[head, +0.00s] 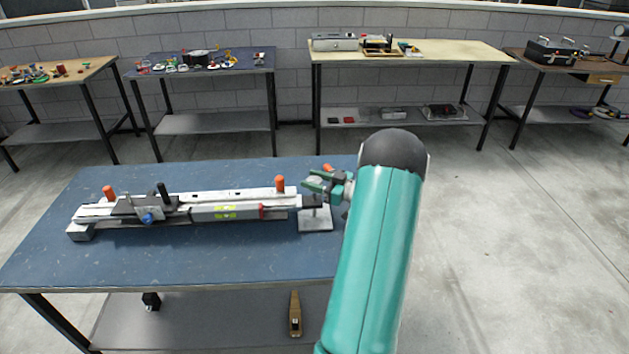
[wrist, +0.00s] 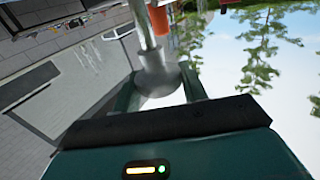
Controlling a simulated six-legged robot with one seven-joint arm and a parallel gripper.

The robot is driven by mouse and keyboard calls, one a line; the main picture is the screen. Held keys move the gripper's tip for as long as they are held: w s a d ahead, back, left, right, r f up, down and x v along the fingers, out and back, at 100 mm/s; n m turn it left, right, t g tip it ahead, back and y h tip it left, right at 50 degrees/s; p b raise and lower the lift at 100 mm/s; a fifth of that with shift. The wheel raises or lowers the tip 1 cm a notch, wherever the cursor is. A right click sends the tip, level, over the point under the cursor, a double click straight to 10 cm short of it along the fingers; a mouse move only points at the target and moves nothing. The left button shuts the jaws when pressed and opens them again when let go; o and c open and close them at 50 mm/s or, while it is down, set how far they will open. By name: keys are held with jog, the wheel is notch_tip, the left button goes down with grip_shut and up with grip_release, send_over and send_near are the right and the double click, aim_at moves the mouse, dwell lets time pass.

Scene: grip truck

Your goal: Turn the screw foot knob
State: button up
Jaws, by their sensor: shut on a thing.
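The long grey and white rail device lies along the blue table, with its screw foot at the right end over a pale square foot plate (head: 315,219). My gripper (head: 320,185) reaches this end from the right, with its teal fingers around the screw foot knob. In the wrist view the round grey knob (wrist: 158,77) sits between the two fingers of my gripper (wrist: 160,88), and a metal rod (wrist: 142,28) runs up from it. The gripper is shut on the knob. The fingers hide part of the knob in the head view.
The blue table (head: 200,262) has bare room in front of the device. Orange knobs (head: 279,184) and a black lever (head: 163,194) stand up from the device. Other tables with objects stand along the back wall. The floor to the right is clear.

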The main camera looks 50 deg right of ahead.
jog(key=o, duration=0.9)
jog(key=shift+o, duration=0.2)
jog(key=shift+s, duration=0.1)
jog(key=s+d, duration=0.2)
jog(key=s, duration=1.1)
jog(key=shift+s+d, duration=0.2)
jog(key=shift+d, duration=0.1)
jog(key=shift+w, duration=0.1)
